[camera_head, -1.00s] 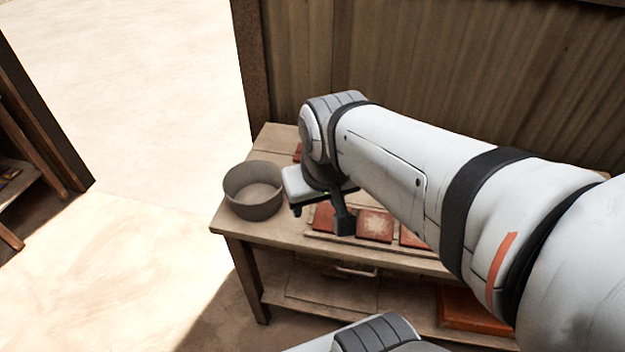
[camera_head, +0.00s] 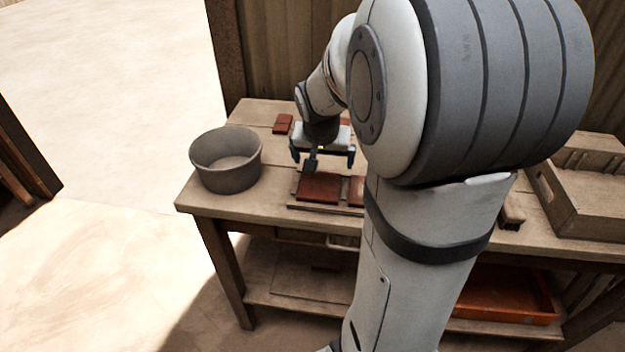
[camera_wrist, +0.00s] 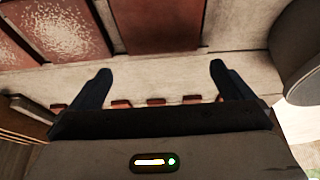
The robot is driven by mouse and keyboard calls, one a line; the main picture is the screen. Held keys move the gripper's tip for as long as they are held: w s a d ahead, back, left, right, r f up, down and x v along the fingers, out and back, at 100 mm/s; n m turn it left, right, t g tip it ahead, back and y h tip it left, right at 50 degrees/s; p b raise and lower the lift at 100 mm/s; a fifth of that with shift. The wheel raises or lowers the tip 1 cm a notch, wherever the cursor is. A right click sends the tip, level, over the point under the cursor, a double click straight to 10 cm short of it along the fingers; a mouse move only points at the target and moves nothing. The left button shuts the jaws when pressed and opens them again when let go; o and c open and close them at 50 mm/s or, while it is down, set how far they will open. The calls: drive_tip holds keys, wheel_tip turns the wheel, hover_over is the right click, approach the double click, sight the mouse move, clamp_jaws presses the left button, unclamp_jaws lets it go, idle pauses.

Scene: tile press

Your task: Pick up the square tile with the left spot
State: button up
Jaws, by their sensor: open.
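A plain red-brown square tile (camera_head: 318,188) lies leftmost in the row on the wooden board (camera_head: 297,205) in the head view. It also shows at the top middle of the wrist view (camera_wrist: 155,25). A tile with a pale speckled patch (camera_wrist: 65,28) lies beside it, with another tile (camera_wrist: 12,48) at the picture's left edge. My gripper (camera_head: 326,162) is open and empty over the back of the plain tile. In the wrist view its two dark fingers (camera_wrist: 160,68) are spread, with the plain tile beyond the tips. My arm hides the rest of the row in the head view.
A grey round bowl (camera_head: 228,178) stands left of the tiles on the wooden table (camera_head: 270,212). Small red pieces (camera_head: 283,123) lie behind. A wooden box (camera_head: 590,195) and a brush (camera_head: 512,212) are to the right. An orange tray (camera_head: 505,295) is on the lower shelf.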

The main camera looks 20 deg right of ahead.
sight(323, 172)
drive_tip(key=x, duration=0.5)
drive_tip(key=shift+a+f, duration=0.2)
drive_tip(key=shift+c, duration=0.2)
drive_tip(key=c, duration=0.9)
